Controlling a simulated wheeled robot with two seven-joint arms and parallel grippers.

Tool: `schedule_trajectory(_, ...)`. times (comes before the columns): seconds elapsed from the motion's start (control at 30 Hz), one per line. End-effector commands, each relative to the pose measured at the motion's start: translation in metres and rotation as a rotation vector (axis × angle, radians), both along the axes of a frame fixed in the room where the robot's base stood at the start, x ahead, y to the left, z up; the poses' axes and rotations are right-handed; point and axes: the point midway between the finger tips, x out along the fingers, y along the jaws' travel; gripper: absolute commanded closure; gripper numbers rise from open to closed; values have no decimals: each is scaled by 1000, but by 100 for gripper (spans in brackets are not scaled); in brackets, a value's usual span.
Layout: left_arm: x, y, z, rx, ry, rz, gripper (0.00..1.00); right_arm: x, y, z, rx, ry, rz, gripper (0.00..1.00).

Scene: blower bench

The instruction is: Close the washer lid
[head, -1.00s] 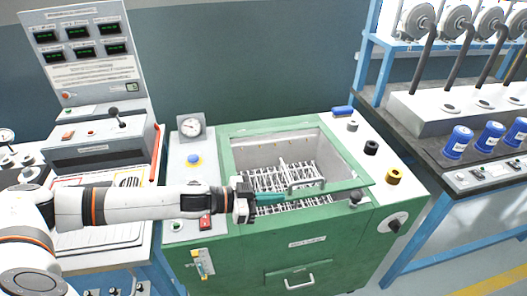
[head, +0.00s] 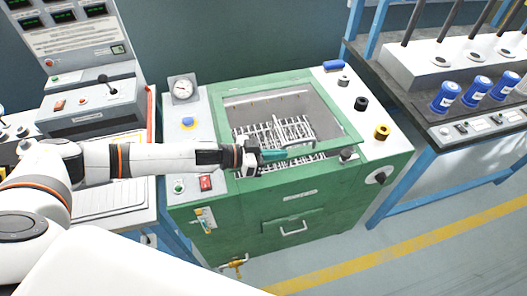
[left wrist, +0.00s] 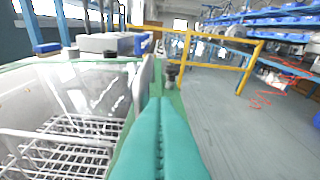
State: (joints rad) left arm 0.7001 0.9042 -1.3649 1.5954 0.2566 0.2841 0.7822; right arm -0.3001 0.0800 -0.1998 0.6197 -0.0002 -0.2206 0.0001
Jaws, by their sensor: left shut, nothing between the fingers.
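The washer is a green cabinet (head: 245,208) with a pale basin and white wire racks (head: 272,133) inside. Its green-framed lid (head: 335,146) lies over the back part of the opening, and a strip of rack shows in front of its front bar. I cannot tell its exact angle. My left gripper (head: 280,154) has teal fingers and is at the front bar, left of its middle; I cannot tell if they touch. It is shut and empty. In the left wrist view the shut fingers (left wrist: 160,110) point along the basin's front edge, with racks (left wrist: 60,145) at left. My right gripper is out of view.
A gauge (head: 182,89) and buttons stand left of the basin. A control console (head: 90,105) is at left. A bench with blue bottles (head: 447,97) is at right. The floor in front is clear.

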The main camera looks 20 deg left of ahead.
Motion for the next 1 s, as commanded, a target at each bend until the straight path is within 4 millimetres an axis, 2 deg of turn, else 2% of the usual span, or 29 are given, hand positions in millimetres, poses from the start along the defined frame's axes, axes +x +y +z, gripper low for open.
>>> schedule_trajectory(0.47, 3, -5, -3, 0, 0, 0, 100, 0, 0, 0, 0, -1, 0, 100)
schedule_trajectory(0.57, 3, -6, -14, -1, 1, 0, 100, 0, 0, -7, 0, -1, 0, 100)
schedule_trajectory(0.8, 0, -8, -53, -1, 2, 0, 100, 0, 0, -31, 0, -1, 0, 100)
schedule_trajectory(1.0, -2, -7, -56, 5, 6, 1, 100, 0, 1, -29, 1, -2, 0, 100)
